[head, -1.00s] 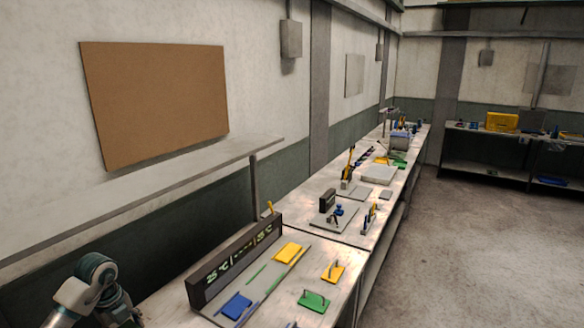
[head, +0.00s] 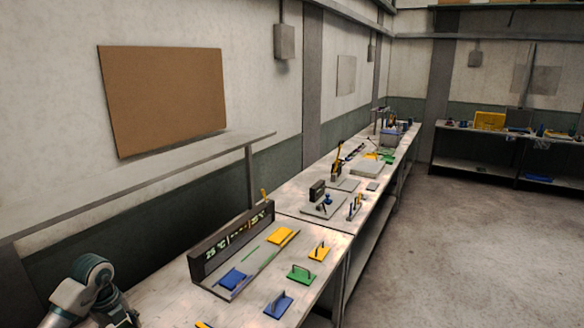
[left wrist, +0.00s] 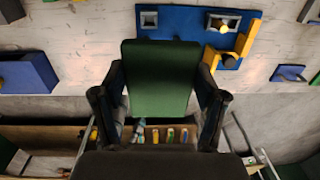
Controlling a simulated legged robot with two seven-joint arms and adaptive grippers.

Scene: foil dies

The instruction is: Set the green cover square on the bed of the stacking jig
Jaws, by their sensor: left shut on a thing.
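In the left wrist view, a flat dark green cover (left wrist: 160,78) stands between the two dark fingers of my left gripper (left wrist: 160,100), which is shut on it. A blue plate with yellow corner pieces (left wrist: 185,22) lies beyond the cover's top edge on a pale worktop; it looks like the stacking jig. The cover hides part of the plate and appears apart from it, though the gap is hard to judge. In the head view only my left arm shows at the lower left; the gripper and cover are out of sight. My right gripper is in neither view.
In the head view, a long bench (head: 340,248) carries a dark display bar (head: 232,243), a green handled plate (head: 301,274), a blue handled plate (head: 278,304) and a yellow one (head: 319,251). A blue block (left wrist: 28,74) sits left in the wrist view. Open floor lies right.

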